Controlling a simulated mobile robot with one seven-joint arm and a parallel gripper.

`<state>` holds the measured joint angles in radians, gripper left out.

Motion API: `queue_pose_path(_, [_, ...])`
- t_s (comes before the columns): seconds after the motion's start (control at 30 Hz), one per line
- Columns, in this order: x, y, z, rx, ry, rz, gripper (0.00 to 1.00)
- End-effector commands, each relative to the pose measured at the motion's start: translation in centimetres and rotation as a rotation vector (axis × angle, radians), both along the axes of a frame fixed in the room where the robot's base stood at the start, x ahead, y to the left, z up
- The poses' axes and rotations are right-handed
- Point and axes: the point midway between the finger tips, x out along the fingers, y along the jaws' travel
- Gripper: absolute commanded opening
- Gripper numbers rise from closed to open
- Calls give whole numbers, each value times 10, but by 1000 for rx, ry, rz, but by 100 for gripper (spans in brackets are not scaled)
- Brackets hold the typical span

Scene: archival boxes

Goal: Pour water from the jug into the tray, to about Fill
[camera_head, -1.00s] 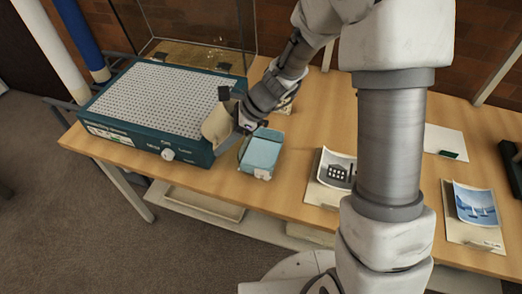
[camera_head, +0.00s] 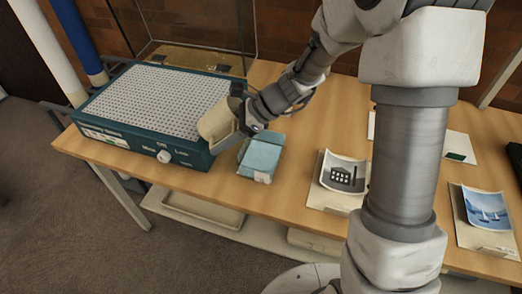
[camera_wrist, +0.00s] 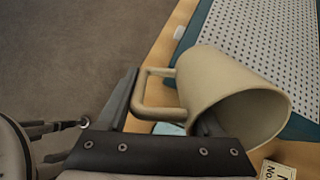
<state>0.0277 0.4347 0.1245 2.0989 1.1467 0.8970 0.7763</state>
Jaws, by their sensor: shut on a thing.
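The beige jug (camera_head: 217,121) is held in the air over the right front corner of the teal perforated-top unit. My gripper (camera_head: 243,120) is shut on its handle side. In the wrist view the jug (camera_wrist: 225,80) looks tilted, with its mouth toward the lower right and a loop handle (camera_wrist: 143,95) on the left. My gripper (camera_wrist: 165,118) shows there too. No water or stream is visible.
The teal unit (camera_head: 120,138) with a knob fills the table's left end. A clear-walled case (camera_head: 205,55) stands behind it. Curled pictures on mounts (camera_head: 345,173) (camera_head: 483,205) lie to the right. A shallow beige tray (camera_head: 203,212) is on the lower shelf.

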Motion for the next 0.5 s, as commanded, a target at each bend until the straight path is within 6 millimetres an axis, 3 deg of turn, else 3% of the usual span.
queue_pose_path(0.5, [-2,8,3,26,-1,1,0])
